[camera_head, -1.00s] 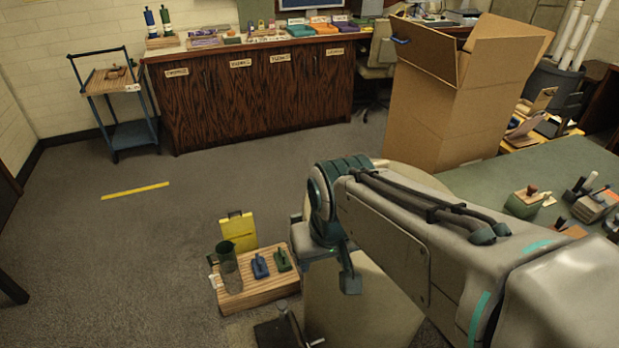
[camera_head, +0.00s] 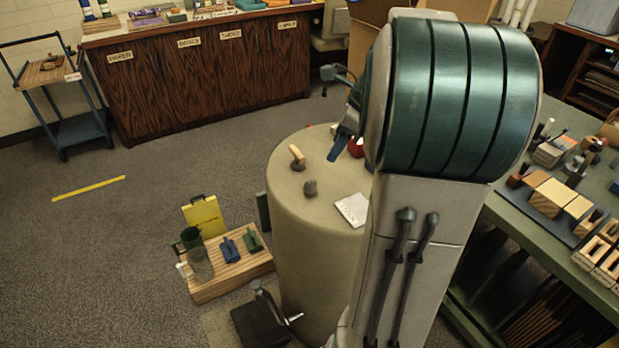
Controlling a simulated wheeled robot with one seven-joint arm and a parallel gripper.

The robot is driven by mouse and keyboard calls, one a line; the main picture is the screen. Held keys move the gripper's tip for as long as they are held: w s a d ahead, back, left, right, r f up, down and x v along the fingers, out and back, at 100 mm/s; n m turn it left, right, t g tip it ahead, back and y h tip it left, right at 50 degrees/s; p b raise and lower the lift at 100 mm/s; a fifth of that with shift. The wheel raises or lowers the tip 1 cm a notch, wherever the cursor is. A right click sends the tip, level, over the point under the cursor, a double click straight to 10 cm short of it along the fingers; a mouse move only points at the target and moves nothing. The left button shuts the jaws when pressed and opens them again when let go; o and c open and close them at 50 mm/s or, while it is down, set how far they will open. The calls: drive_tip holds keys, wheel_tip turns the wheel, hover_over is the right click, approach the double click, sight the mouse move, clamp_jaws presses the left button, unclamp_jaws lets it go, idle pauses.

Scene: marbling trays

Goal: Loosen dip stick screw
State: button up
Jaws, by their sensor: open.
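A beige drum (camera_head: 300,250) stands upright in the middle of the head view. I cannot tell for sure which is the dip stick screw. A red round part (camera_head: 355,148) shows at the drum's far right, partly behind my arm. My gripper (camera_head: 341,145) is over the drum's far right side, right of the wooden handle, near the red part. It is open, and my arm hides most of it. I see nothing held in it.
A white card (camera_head: 352,209) lies on the drum top. A workbench (camera_head: 545,232) with tools stands at right.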

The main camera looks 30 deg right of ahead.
sight(312, 184)
drive_tip(key=b+x, duration=0.1)
drive_tip(key=x, duration=1.2)
drive_tip(key=shift+f, duration=0.3)
drive_tip(key=c, duration=1)
